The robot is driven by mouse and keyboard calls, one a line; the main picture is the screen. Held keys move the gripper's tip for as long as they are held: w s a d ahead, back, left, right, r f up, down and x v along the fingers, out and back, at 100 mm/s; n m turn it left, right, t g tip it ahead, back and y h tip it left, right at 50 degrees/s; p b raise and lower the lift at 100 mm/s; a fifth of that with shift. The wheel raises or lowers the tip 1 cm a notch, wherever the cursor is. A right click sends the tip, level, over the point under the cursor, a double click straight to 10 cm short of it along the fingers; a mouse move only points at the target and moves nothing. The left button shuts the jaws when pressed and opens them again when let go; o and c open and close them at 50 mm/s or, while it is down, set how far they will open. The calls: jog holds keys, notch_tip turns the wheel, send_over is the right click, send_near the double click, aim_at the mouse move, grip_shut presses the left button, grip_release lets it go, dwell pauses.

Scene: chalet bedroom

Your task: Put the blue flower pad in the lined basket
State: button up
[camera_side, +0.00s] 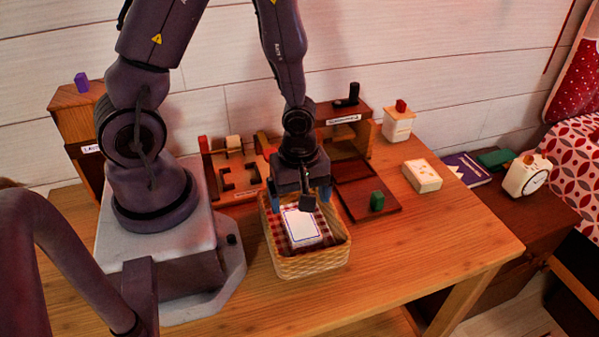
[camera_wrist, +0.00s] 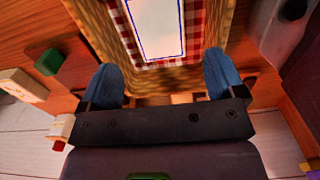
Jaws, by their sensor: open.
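The lined basket (camera_side: 312,263) is woven wicker with a red-and-white checked cloth inside, standing on the table in front of my arm. A white pad with a blue outline (camera_side: 302,226) lies inside it on the cloth; no flower is readable on it. It also shows in the wrist view (camera_wrist: 157,24), where the basket's near wall (camera_wrist: 180,79) lies beyond my fingers. My gripper (camera_side: 299,200) is open above the back part of the basket, with blue fingertips apart. In the wrist view the gap between the fingers (camera_wrist: 160,75) is empty and the pad is apart from them.
A brown tray (camera_side: 352,190) with a green block (camera_side: 377,201) stands right of the basket. A cream block with yellow marks (camera_side: 422,176) lies farther right. Wooden organisers (camera_side: 236,172) stand behind the basket. The table's front right (camera_side: 430,240) is clear.

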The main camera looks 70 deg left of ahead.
notch_tip(320, 180, up, 6)
notch_tip(320, 180, up, 12)
jog(key=m+t+y, duration=0.2)
jog(key=m+t, duration=0.1)
jog(key=m, duration=0.6)
send_over(300, 219)
jog(key=s+d+r+m+t+h, duration=0.1)
jog(key=s+r+m, duration=0.3)
jog(key=r+m, duration=0.4)
jog(key=shift+d+r+m+t+h, duration=0.25)
jog(key=shift+r+m+t+h, duration=0.25)
jog(key=shift+t, duration=0.3)
